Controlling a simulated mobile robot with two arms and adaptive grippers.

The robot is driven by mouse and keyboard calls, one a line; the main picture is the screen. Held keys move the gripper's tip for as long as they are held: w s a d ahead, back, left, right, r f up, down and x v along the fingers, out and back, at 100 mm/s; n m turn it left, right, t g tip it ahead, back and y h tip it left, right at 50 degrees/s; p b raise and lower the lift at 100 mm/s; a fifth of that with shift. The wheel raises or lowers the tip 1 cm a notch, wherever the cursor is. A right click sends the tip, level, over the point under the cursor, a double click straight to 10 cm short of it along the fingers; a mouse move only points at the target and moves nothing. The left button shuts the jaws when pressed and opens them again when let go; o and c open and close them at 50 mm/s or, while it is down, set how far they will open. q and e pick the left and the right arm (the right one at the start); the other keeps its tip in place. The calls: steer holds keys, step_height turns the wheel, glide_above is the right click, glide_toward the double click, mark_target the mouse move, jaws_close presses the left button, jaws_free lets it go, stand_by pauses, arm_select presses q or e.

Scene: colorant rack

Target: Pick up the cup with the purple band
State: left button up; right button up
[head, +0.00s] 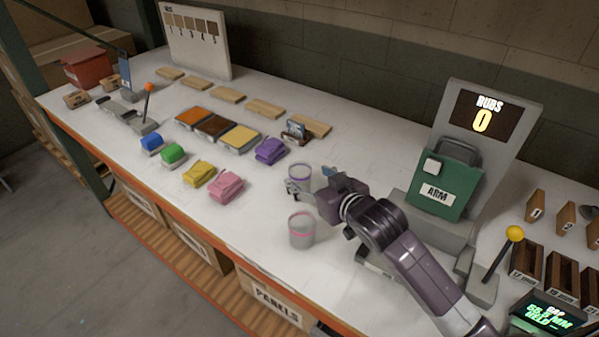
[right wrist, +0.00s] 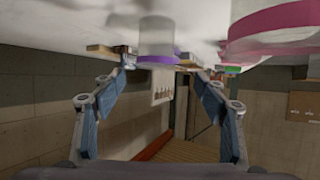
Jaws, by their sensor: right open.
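The cup with the purple band (head: 299,172) is a pale cup standing upright on the white bench, partly hidden by my right gripper (head: 308,180). My right gripper is open, with one finger on each side of this cup in the picture. In the right wrist view, which is upside down, the cup (right wrist: 158,38) lines up between the open fingertips (right wrist: 158,64). I cannot tell whether a finger touches it. A similar cup with a pink band (head: 301,231) stands closer to the front edge, and it also shows in the right wrist view (right wrist: 275,25).
Purple (head: 270,150), pink (head: 226,187), yellow (head: 198,174), green (head: 173,154) and blue (head: 151,144) folded cloths lie left of the cups. A grey stand with a green panel (head: 447,180) is on the right. Bench space between the pink cloth and cups is clear.

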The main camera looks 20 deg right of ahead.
mark_target(295, 166)
steer(key=shift+w+f, duration=0.2)
steer(key=shift+w, duration=0.4)
steer(key=shift+w+f, duration=0.15)
steer(key=shift+w, duration=0.1)
steer(key=x, duration=0.1)
steer(key=p+x, duration=0.1)
steer(key=x, duration=0.1)
steer(key=shift+w+d+p, duration=0.2)
steer(key=shift+d+p, duration=0.05)
steer(key=shift+p, duration=0.05)
steer(key=shift+x, duration=0.95)
steer(key=shift+w+f, duration=0.15)
steer(key=c, duration=1)
arm_select(q)
steer(key=shift+s+a+r, duration=0.25)
steer(key=shift+s+r, duration=0.55)
steer(key=shift+s, duration=0.3)
arm_select(e)
steer(key=shift+c, duration=0.4)
arm_select(q)
steer(key=shift+w, duration=0.1)
